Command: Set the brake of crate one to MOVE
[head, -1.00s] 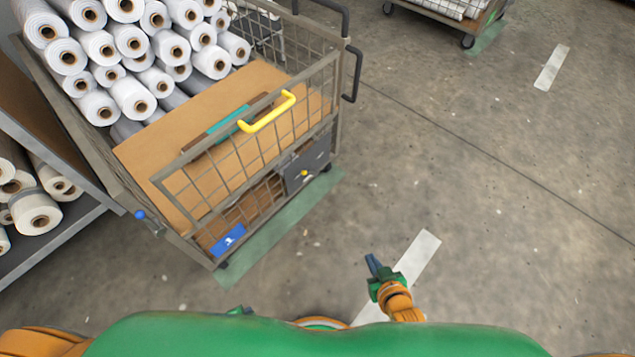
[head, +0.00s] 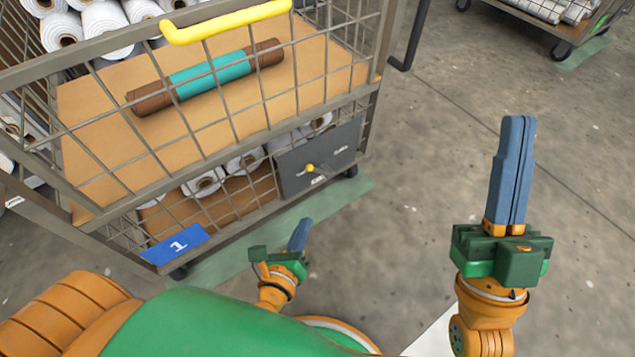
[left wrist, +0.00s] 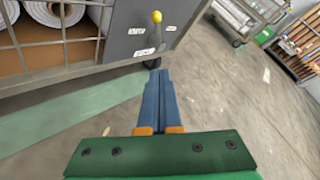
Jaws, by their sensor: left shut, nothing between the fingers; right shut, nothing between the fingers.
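Crate one (head: 178,245) is a wire cage trolley with a blue plate marked 1. Its brake is a dark grey panel (head: 335,158) low on the front right, with a yellow-knobbed lever (head: 310,168) and small white labels too small to read; I cannot tell which label it points to. The left wrist view also shows the yellow knob (left wrist: 157,17). My left gripper (head: 303,224) is shut and empty, below and in front of the panel, apart from it. My right gripper (head: 518,120) is shut and empty, raised over open floor to the right.
A yellow handle (head: 228,22) tops the crate's front gate. A brown and teal roll (head: 208,76) lies on the board inside. Green floor marking (head: 230,255) runs beneath the crate. Another trolley (head: 560,25) stands at the far right. The floor between is clear.

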